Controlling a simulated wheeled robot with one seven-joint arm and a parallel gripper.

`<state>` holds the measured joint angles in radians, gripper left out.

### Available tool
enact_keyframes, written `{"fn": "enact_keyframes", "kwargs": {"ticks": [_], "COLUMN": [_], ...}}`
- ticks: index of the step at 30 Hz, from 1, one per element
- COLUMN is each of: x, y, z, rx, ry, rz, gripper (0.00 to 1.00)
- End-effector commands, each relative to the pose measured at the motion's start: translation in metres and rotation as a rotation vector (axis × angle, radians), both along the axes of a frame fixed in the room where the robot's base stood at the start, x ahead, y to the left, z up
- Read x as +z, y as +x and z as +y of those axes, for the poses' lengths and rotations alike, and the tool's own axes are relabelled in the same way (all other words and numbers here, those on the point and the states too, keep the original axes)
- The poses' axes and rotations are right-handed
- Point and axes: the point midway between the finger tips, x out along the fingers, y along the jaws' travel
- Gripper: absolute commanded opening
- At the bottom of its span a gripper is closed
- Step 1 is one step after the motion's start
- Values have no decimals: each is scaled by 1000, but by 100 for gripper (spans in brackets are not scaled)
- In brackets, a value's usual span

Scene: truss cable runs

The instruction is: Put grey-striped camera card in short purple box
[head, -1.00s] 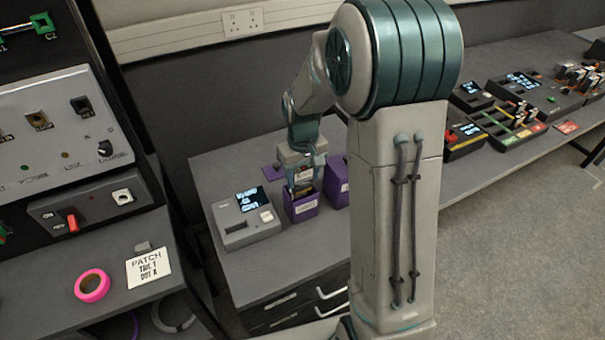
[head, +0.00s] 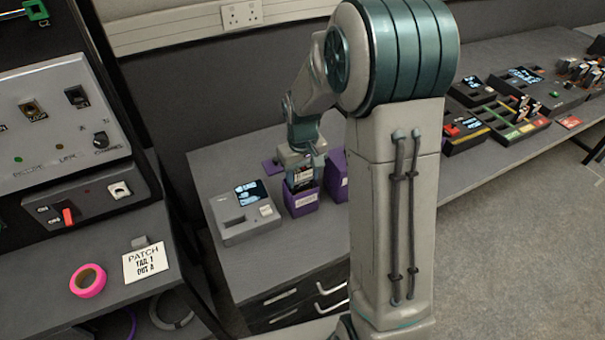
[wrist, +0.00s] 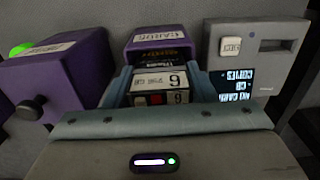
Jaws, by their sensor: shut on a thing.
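My gripper (head: 303,172) points down, shut on a dark card (head: 303,179) just above a small purple box (head: 302,204). In the wrist view the card (wrist: 160,85) sits between the jaws, with white labels and a large digit. I cannot make out a grey stripe on it. The purple box (wrist: 160,42) is right behind it, with a white label and dark contents with orange lettering. I cannot tell whether the card's lower end is inside the box. A second purple box (head: 338,178) stands to the right, partly behind my arm; it shows a black knob (wrist: 33,108) in the wrist view.
A grey unit (head: 243,215) with a lit screen stands left of the boxes. A flat purple piece (head: 272,168) lies behind. A pink tape roll (head: 88,281) and a white note (head: 146,262) lie on the left desk. Card racks (head: 520,128) fill the right bench.

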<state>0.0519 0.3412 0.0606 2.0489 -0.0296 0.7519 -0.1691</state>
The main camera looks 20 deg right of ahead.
Motion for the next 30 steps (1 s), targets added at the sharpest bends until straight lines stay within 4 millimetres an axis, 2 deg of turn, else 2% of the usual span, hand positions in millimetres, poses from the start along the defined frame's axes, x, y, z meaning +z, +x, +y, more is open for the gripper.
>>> {"fn": "enact_keyframes", "kwargs": {"ticks": [30], "x": [-10], "y": [0], "z": [0], "rx": [0], "ry": [0], "rz": [0], "gripper": [27]}}
